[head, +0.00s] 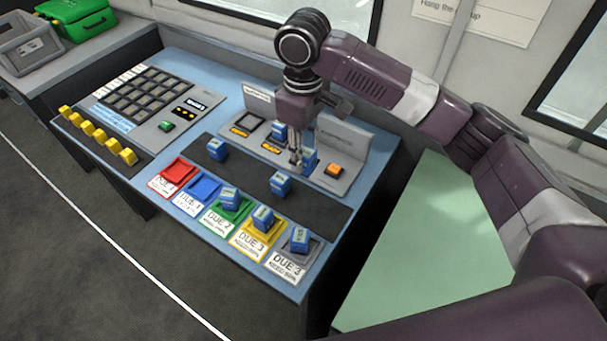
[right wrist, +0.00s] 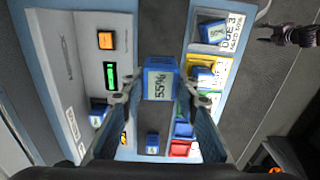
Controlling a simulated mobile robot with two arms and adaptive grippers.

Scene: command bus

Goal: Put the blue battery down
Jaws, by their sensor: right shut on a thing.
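My right gripper (head: 296,160) is over the blue panel table in the head view, shut on a blue battery (head: 309,161). In the right wrist view the held battery (right wrist: 160,80) sits between the two fingertips (right wrist: 158,92), with a white label reading 55%. It is in front of the grey unit (head: 345,145) with an orange button; whether it touches anything below cannot be told. Other blue batteries stand on the dark strip (head: 240,166), on the other grey unit, and on the green, yellow and grey pads. A dark gripper-like shape, likely my left gripper (right wrist: 285,35), shows in the right wrist view.
The red pad (head: 178,172) and blue pad (head: 204,187) are empty. Yellow blocks (head: 97,134) line the left edge. A keypad panel (head: 150,98) is behind them. A pale green surface (head: 425,250) at right is clear. A green case (head: 78,18) is far left.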

